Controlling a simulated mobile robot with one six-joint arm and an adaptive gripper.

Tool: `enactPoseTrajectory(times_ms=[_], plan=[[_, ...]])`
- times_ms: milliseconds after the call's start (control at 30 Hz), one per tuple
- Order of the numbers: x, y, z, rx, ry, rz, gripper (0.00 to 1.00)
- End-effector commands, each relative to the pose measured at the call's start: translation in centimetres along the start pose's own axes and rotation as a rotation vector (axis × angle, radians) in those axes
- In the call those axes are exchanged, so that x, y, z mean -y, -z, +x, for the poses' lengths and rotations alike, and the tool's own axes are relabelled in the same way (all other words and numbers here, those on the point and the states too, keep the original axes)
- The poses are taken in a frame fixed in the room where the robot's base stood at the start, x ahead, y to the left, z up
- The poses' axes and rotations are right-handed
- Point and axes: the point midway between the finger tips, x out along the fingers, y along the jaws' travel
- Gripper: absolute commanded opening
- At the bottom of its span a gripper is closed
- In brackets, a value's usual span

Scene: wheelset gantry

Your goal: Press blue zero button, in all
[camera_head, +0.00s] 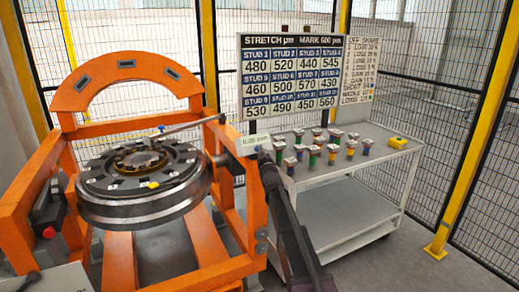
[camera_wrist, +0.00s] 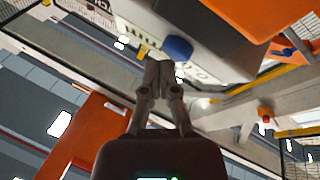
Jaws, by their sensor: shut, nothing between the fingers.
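A round blue button (camera_wrist: 178,48) sits on the pale face of a box in the wrist view. My gripper (camera_wrist: 160,68) is shut and empty. Its fingertips are just below and left of the button in that view, very close; I cannot tell whether they touch it. My dark arm reaches up to just beside this label. The button and my fingertips cannot be made out in the head view.
The orange gantry holds a round wheelset (camera_head: 145,205) with a bar across it. A number board (camera_head: 292,75) stands behind. Mesh fencing and a yellow post (camera_head: 470,140) bound the cell.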

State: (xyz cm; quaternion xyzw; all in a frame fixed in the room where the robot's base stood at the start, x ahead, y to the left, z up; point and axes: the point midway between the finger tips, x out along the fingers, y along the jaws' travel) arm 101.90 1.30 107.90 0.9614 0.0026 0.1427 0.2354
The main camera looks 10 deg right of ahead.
Motion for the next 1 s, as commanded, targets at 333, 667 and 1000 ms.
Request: enactPoseTrajectory(times_ms=[333, 667, 1000], plan=[[-0.3, 0.4, -0.5, -0.001, 0.000, 0.000, 0.00], [-0.5, 0.6, -0.7, -0.001, 0.000, 0.000, 0.00], [-1.6, 1.8, -2.2, -0.001, 0.000, 0.000, 0.00]])
